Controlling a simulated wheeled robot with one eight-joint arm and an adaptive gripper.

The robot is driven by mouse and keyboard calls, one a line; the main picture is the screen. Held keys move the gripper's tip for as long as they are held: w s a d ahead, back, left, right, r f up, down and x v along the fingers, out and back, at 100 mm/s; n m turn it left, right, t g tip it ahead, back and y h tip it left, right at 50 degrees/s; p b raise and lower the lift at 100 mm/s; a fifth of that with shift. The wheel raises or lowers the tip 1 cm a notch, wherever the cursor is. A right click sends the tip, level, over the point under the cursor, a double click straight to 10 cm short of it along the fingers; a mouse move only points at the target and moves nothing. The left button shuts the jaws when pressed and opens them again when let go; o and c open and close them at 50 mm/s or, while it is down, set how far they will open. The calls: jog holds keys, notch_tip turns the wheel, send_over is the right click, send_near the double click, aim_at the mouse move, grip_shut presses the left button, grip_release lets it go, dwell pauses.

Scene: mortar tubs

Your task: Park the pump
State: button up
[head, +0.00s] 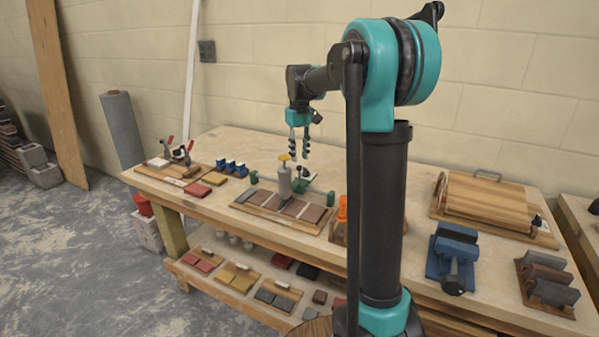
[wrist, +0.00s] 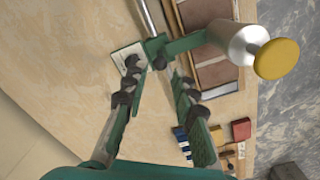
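A grey cylinder with a yellow cap (head: 284,178), which looks like the pump, stands upright at a board of brown tiles (head: 262,213) on the workbench. In the wrist view the pump (wrist: 236,40) is at the upper right, with its yellow cap towards the camera. A green bar (wrist: 188,43) runs left from beside it; I cannot tell if they are joined. My gripper (head: 299,157) points down above the bench, just behind and right of the pump in the head view. In the wrist view its fingers (wrist: 157,75) are apart with nothing held between them.
Blue blocks (head: 230,167) and red and yellow pieces lie left of the tile board. An orange bottle (head: 342,208) stands to its right. A blue clamp-like tool (head: 453,258) and a wooden board with a handle (head: 488,205) are farther right. Bare bench (wrist: 60,70) lies behind the pump.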

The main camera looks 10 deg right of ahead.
aim_at(299, 171)
notch_tip(299, 171, down, 7)
jog(key=shift+f, duration=0.15)
dwell(0.4)
grip_shut()
